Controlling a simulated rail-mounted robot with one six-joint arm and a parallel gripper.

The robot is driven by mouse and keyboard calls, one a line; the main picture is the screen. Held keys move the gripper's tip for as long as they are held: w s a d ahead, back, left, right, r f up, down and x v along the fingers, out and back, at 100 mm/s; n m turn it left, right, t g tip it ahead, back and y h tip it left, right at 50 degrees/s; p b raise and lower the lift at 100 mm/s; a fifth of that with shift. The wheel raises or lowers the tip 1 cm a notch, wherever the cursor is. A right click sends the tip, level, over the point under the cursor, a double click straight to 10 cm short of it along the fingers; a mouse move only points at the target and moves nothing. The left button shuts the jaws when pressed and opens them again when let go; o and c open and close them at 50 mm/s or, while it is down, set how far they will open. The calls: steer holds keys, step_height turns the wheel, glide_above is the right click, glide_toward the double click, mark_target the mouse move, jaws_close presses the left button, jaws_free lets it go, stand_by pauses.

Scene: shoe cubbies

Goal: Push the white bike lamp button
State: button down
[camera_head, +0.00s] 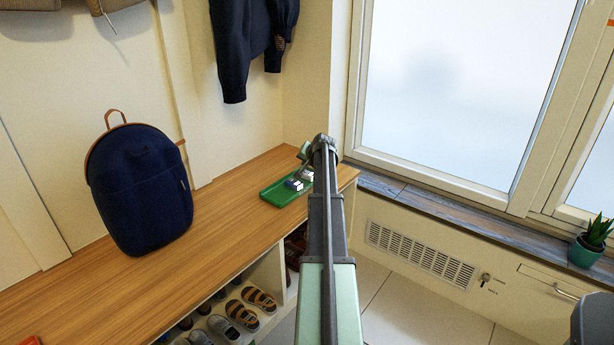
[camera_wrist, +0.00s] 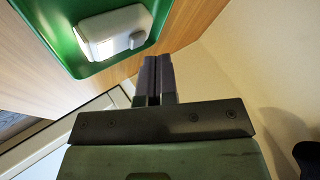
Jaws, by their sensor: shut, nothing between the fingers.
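The white bike lamp (camera_wrist: 115,32) lies in a green tray (camera_wrist: 70,55), at the upper left of the wrist view. Its rounded grey-white button (camera_wrist: 137,39) shows on the lamp's right end. My gripper (camera_wrist: 156,60) is shut and empty, its dark fingers side by side just right of and below the lamp, apart from it in the picture. My arm hides part of the tray there, and my fingertips are not clear.
A dark blue backpack (camera_head: 140,190) stands on the bench (camera_head: 215,215) left of the tray. Shoes (camera_head: 245,312) fill the cubbies below. A dark jacket (camera_head: 245,45) hangs above the tray. The window sill (camera_head: 440,205) and a potted plant (camera_head: 588,245) are at the right.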

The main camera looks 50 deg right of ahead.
steer(key=shift+f, duration=0.1)
steer(key=shift+f+b, duration=0.35)
steer(key=shift+b, duration=0.15)
steer(key=shift+f, duration=0.2)
stand_by(0.4)
steer(key=shift+r+p, duration=0.5)
steer(key=shift+r, duration=0.15)
step_height(320, 180, up, 6)
steer(key=p, duration=0.6)
